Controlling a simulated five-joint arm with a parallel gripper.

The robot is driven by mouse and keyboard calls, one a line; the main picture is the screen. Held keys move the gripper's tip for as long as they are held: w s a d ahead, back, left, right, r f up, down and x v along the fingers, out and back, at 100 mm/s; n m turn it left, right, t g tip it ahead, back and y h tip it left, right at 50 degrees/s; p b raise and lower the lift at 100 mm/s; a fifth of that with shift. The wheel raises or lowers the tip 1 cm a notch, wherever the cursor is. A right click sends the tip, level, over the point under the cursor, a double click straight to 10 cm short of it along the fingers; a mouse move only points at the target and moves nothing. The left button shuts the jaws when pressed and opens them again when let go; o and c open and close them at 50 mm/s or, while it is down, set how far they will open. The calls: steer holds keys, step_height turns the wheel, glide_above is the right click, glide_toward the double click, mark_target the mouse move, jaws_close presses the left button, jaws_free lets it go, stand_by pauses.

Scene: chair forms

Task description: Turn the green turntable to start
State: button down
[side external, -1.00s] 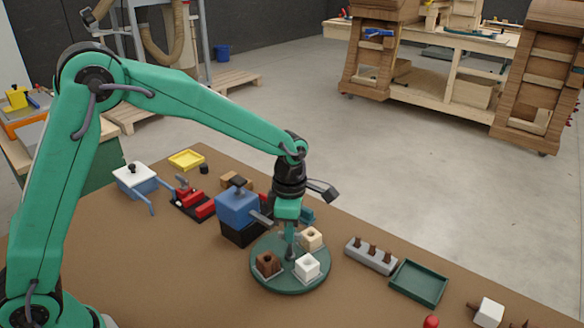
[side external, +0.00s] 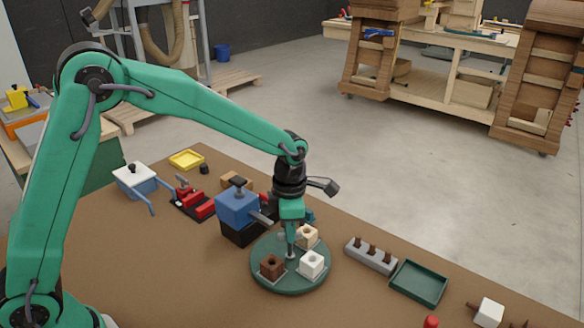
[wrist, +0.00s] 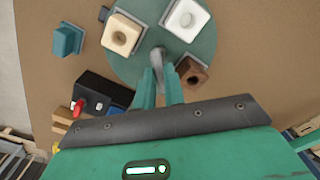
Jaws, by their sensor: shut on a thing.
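The round green turntable (side external: 290,284) lies flat on the brown table. Three holed blocks sit on it: a brown one (side external: 271,266), a white one (side external: 312,264) and a cream one (side external: 306,236). My gripper (side external: 290,250) points down over the turntable's middle. In the wrist view my gripper (wrist: 160,77) is shut on a grey upright knob (wrist: 157,58) on the turntable (wrist: 140,73). There the white block (wrist: 186,20) and cream block (wrist: 122,35) lie beyond the fingers, and the brown block (wrist: 193,72) lies to the right. A start mark cannot be made out.
A blue and black device (side external: 238,208) stands close to the turntable's left edge. A grey peg holder (side external: 371,256) and an empty green tray (side external: 419,283) lie to the right. A teal block (wrist: 68,40) stands near the turntable.

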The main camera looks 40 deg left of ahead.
steer(key=shift+r, duration=0.15)
steer(key=c, duration=1.5)
jaws_free()
steer(key=shift+r, duration=3.85)
